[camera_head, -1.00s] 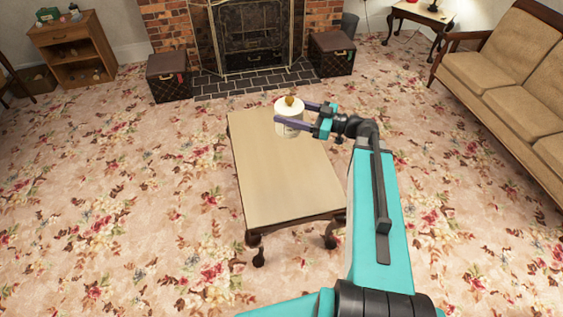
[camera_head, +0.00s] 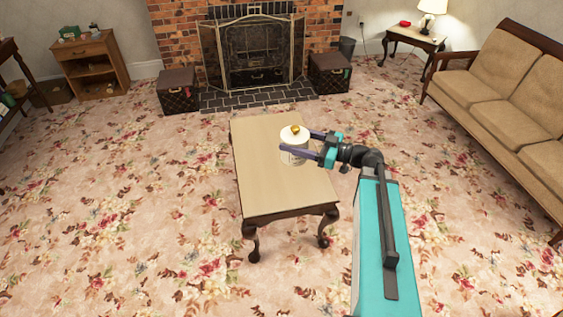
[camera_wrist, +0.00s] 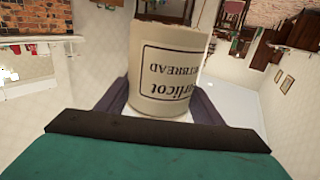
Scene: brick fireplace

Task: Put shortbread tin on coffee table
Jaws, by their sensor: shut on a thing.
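The shortbread tin (camera_head: 291,137) is a cream cylinder with a gold knob on its lid. My gripper (camera_head: 300,144) is shut on it, one purple finger on each side. The tin is upright over the far right part of the coffee table (camera_head: 283,190), which has a pale top and dark curved legs. I cannot tell whether its base touches the top. In the wrist view the tin (camera_wrist: 165,65) fills the middle between the fingers, its "shortbread" label upside down in the picture.
The tabletop is otherwise bare. Floral carpet (camera_head: 130,220) lies open around it. Two dark trunks (camera_head: 179,91) (camera_head: 329,73) flank the fireplace (camera_head: 250,55) at the back. A tan sofa (camera_head: 500,80) stands at right, a side table (camera_head: 415,38) with a lamp behind it.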

